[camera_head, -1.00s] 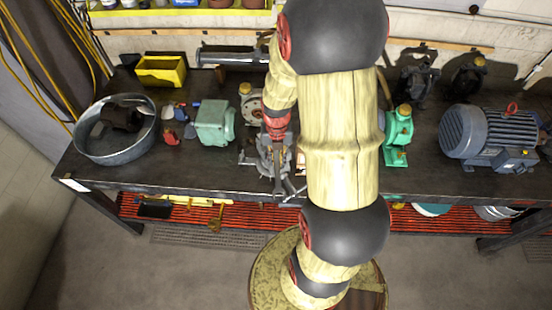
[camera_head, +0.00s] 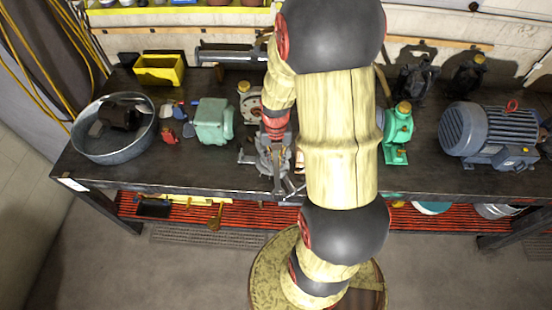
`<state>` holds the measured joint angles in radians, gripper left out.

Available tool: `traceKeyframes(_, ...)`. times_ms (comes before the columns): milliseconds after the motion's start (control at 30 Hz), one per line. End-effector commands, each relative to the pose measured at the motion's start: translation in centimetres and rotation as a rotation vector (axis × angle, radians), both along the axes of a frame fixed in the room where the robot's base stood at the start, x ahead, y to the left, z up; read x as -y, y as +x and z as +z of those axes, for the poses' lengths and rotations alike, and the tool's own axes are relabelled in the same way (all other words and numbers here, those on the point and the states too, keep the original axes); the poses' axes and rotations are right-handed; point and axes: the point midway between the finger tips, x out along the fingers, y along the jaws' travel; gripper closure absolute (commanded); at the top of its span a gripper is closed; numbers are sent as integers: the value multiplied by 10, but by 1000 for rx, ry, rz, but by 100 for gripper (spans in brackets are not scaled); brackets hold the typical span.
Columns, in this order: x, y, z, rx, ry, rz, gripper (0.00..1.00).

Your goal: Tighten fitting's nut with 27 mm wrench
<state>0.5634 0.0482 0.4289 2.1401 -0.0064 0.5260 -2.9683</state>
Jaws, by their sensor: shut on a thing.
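My gripper (camera_head: 274,147), below the red wrist of my arm, points down at the grey vise-like fixture (camera_head: 265,164) near the front edge of the bench. It is shut on a slim grey tool that looks like the wrench; its size marking cannot be read. A thin grey bar (camera_head: 293,189) shows by the bench's front edge, and I cannot tell whether it is the wrench or the fixture's handle. The fitting and its nut are hidden or too small to make out among the grey parts under my gripper.
The dark workbench (camera_head: 190,178) holds a round metal tub (camera_head: 117,158), a yellow bin (camera_head: 160,69), a pale green box-shaped part (camera_head: 214,122), a green pump (camera_head: 397,136) and a large grey-blue motor (camera_head: 490,135). My arm hides the bench's middle. Bare bench shows at front left.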

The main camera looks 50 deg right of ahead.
Motion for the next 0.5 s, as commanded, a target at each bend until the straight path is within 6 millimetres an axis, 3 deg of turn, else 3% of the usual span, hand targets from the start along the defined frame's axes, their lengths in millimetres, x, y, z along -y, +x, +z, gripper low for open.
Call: traceKeyframes(500, 0, 0, -6, 1, -1, 0, 100)
